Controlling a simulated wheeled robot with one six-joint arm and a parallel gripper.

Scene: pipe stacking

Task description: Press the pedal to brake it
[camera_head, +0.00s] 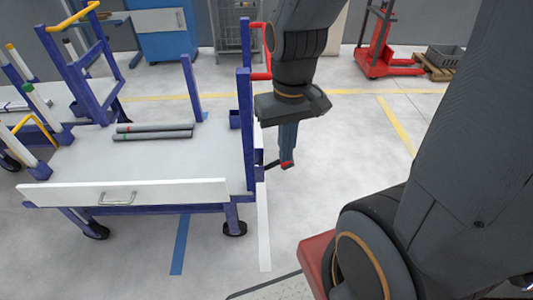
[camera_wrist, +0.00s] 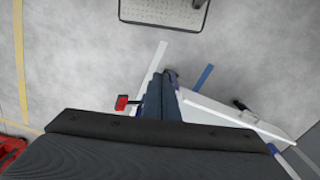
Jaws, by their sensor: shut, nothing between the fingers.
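The pedal (camera_head: 288,164) is a small red-ended lever on a thin dark bar at the lower right side of the blue-framed cart (camera_head: 80,165). In the wrist view the red pedal end (camera_wrist: 122,103) shows left of my fingers, with part of its bar hidden behind them. My gripper (camera_head: 287,155) points down with its fingers shut and empty. Its tips are right at or just above the pedal in the head view; I cannot tell if they touch. My fingers also show in the wrist view (camera_wrist: 160,98), beside the cart's white edge (camera_wrist: 225,112).
Grey pipes (camera_head: 155,131) lie on the cart's top. Blue posts (camera_head: 245,125) and a red handle (camera_head: 262,60) rise close left of my gripper. A black caster (camera_head: 235,229) stands below. Open floor lies to the right; a red pallet jack (camera_head: 380,55) is farther back.

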